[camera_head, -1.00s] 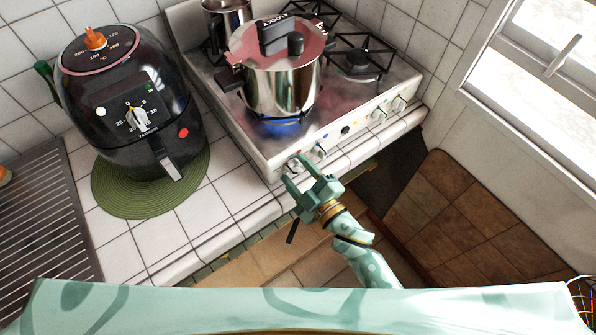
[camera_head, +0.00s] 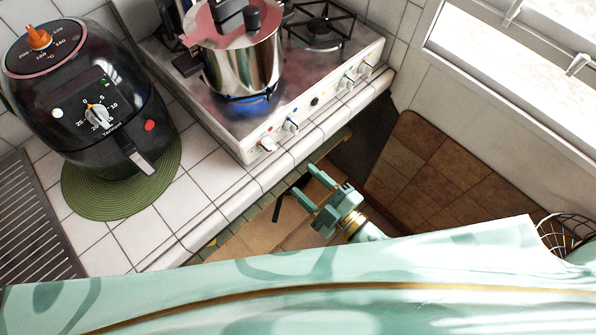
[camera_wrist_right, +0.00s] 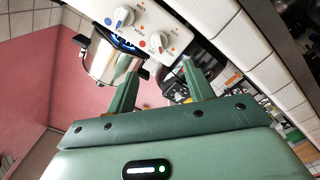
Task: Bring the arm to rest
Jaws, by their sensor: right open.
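My right gripper (camera_head: 306,189) is open and empty. In the head view it is in front of the counter edge, below the stove's knobs and apart from them. Its two fingers also show in the right wrist view (camera_wrist_right: 158,80), spread with nothing between them. The stove (camera_head: 270,120) has a row of knobs on its front. A steel pot (camera_head: 243,72) with a pink lid stands on a burner with a blue flame under it. The pot also shows in the right wrist view (camera_wrist_right: 110,62). My left gripper is not in view.
A black air fryer (camera_head: 90,95) stands on a green round mat (camera_head: 100,200) on the white tiled counter (camera_head: 190,205). A ribbed metal drainer (camera_head: 35,225) is at the far left. A brown tiled panel (camera_head: 440,170) and a window are at the right. A wire basket (camera_head: 565,238) is at the lower right.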

